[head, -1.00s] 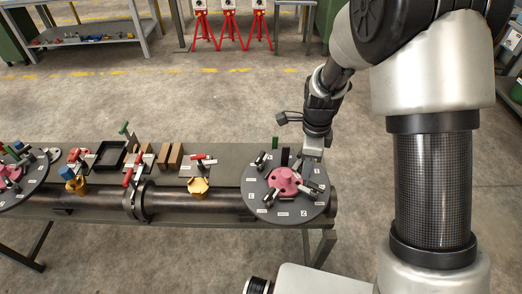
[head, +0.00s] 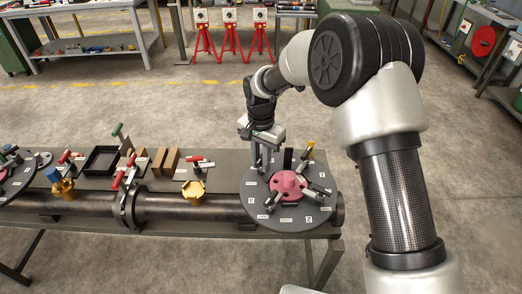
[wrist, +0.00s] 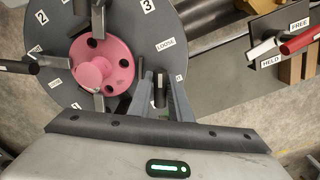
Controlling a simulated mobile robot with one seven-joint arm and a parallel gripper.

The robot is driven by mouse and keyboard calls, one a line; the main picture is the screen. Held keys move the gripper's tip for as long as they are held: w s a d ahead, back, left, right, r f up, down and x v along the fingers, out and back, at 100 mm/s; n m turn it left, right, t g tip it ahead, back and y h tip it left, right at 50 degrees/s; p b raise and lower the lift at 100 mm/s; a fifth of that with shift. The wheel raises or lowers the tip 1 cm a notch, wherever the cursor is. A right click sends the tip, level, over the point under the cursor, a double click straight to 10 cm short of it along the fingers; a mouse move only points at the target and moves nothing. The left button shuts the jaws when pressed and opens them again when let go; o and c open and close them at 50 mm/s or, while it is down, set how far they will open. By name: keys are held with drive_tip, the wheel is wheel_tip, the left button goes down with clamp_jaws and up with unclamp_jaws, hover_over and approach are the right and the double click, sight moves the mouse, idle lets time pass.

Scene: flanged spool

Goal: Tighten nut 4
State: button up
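The grey round flange (head: 275,222) has a pink hub (head: 289,184) and dark bar-handled nuts around it; both flange (wrist: 203,25) and hub (wrist: 112,62) show in the wrist view. Labels 2, 3 and LOOSE are readable there; I cannot read a 4. My gripper (head: 262,170) points down over the flange's upper left edge. In the wrist view my gripper (wrist: 160,82) has its fingers apart, with a dark upright handle (wrist: 160,92) between them. A gap seems to show beside the handle. The nut below it is hidden.
The pipe (head: 85,203) runs along the bench, with a yellow valve (head: 194,192) and red-handled clamps left of the flange. Wooden blocks (head: 170,160) and a black tray (head: 103,160) stand on the bench. HELD and FREE labels sit by a red handle (wrist: 302,41).

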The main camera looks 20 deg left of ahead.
sight(261, 157)
drive_tip(key=m, duration=0.4)
drive_tip(key=shift+r, duration=0.4)
drive_tip(key=m, duration=0.5)
drive_tip(key=shift+m, duration=0.3)
drive_tip(key=m, duration=0.3)
drive_tip(key=shift+a+f+m, duration=0.1)
drive_tip(key=shift+m, duration=0.3)
drive_tip(key=m, duration=0.3)
drive_tip(key=m+p, duration=0.1)
drive_tip(key=m, duration=0.3)
drive_tip(key=shift+r, duration=0.2)
drive_tip(key=shift+f+n, duration=0.15)
drive_tip(key=shift+n, duration=1.25)
wheel_tip(261, 157, up, 7)
drive_tip(key=p, duration=0.4)
drive_tip(key=shift+p, duration=0.4)
